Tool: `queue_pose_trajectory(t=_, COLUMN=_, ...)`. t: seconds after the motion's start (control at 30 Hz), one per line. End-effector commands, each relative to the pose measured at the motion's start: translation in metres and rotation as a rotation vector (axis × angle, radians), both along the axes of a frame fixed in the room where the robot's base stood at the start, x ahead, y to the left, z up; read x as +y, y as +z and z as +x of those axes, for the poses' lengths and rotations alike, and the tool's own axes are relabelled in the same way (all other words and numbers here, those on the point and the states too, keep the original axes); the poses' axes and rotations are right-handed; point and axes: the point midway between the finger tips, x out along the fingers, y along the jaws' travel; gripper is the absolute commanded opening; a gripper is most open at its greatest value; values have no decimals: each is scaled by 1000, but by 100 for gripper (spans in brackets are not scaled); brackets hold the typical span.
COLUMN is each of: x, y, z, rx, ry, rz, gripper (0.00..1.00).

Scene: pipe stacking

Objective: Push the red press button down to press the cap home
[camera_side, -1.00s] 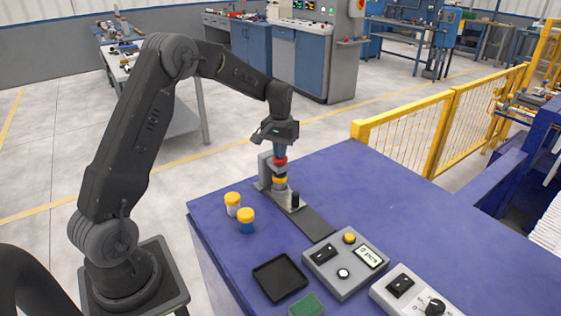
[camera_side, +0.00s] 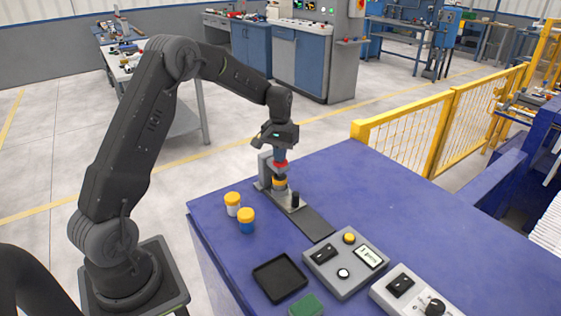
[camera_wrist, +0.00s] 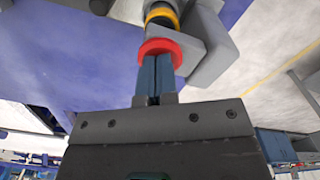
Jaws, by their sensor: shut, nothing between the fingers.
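The red press button (camera_side: 281,165) is on the small press fixture at the back left of the blue table. My gripper (camera_side: 280,158) points down with its fingers shut and empty, their tips at the top of the button. In the wrist view, the fingers (camera_wrist: 157,75) meet the red button (camera_wrist: 150,45), with no gap that I can see. An orange-yellow cap (camera_side: 279,184) sits beneath the button in the press, and its rim shows in the wrist view (camera_wrist: 172,16). The contact between cap and press is partly hidden.
Two yellow-capped jars, one white (camera_side: 233,210) and one blue (camera_side: 246,226), stand left of the press. A black tray (camera_side: 280,293), a green block (camera_side: 306,306) and two grey control boxes (camera_side: 345,262) lie in front. The table's right side is clear.

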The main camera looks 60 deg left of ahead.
Motion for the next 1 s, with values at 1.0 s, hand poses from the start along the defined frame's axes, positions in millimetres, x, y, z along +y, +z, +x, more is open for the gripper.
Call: queue_pose_trajectory(t=1.0, x=0, y=60, z=0, rx=-1, ry=0, rz=0, gripper=0)
